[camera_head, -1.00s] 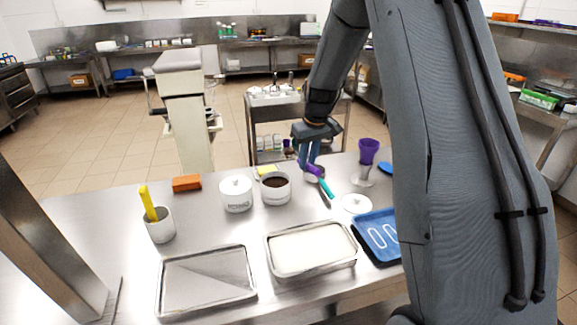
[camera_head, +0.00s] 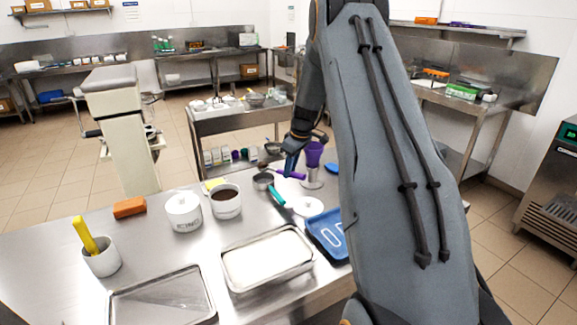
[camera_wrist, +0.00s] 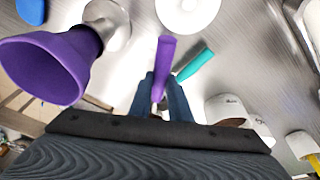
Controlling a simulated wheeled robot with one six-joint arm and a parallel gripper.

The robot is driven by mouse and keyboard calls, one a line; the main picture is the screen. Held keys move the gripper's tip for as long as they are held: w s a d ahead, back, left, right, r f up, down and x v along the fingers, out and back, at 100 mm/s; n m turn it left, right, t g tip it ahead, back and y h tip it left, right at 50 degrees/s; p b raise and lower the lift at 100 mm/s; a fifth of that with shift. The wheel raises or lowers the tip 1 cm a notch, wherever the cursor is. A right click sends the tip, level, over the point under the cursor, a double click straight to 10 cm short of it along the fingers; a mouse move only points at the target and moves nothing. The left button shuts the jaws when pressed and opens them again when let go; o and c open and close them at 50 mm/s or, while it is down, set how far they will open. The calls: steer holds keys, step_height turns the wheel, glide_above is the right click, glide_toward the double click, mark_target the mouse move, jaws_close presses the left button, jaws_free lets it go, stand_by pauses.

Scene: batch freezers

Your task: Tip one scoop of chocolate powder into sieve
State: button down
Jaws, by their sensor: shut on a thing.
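My gripper (camera_head: 288,168) is shut on a purple-handled tool (camera_wrist: 163,65), low over the far part of the steel table. Its head is hidden in the wrist view. In the head view the purple handle (camera_head: 295,175) sticks out to the right of the fingers. A small round metal cup (camera_head: 263,181) is just left of the fingers; I cannot tell which handle it belongs to. A teal handle (camera_head: 276,197) lies beside it, also in the wrist view (camera_wrist: 195,64). A white pot of dark brown powder (camera_head: 226,201) stands to the left. I cannot identify the sieve for certain.
A purple funnel-like cup (camera_head: 313,153) on a metal stand is close right of my gripper. A white lid (camera_head: 308,207), blue tray (camera_head: 328,235), pan of white powder (camera_head: 267,258), lidded white pot (camera_head: 184,211) and empty tray (camera_head: 162,301) occupy the table. A cart (camera_head: 240,120) stands behind.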

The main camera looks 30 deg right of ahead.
steer(key=t+h, duration=0.1)
steer(key=h, duration=0.1)
steer(key=a+t+h, duration=0.1)
steer(key=shift+s+a+n+h+b, duration=0.3)
steer(key=shift+s+h, duration=0.05)
steer(key=shift+h, duration=0.05)
steer(key=h+b, duration=0.1)
steer(key=b, duration=0.8)
steer(key=t+h+b, duration=0.1)
steer(key=b, duration=0.8)
steer(key=shift+s+a+f+t+b, duration=0.1)
steer(key=shift+a+f+t+b, duration=0.2)
steer(key=shift+a+b, duration=0.1)
steer(key=h+b, duration=0.1)
steer(key=b, duration=0.6)
steer(key=t+h+b, duration=0.1)
steer(key=b, duration=0.7)
steer(key=shift+s+a+f+n, duration=0.2)
steer(key=shift+f+n, duration=0.15)
steer(key=shift+n, duration=0.05)
steer(key=t+h+b, duration=0.1)
steer(key=b, duration=0.7)
steer(key=shift+s+a+f, duration=0.1)
steer(key=shift+a+f, duration=0.05)
steer(key=shift+a, duration=0.05)
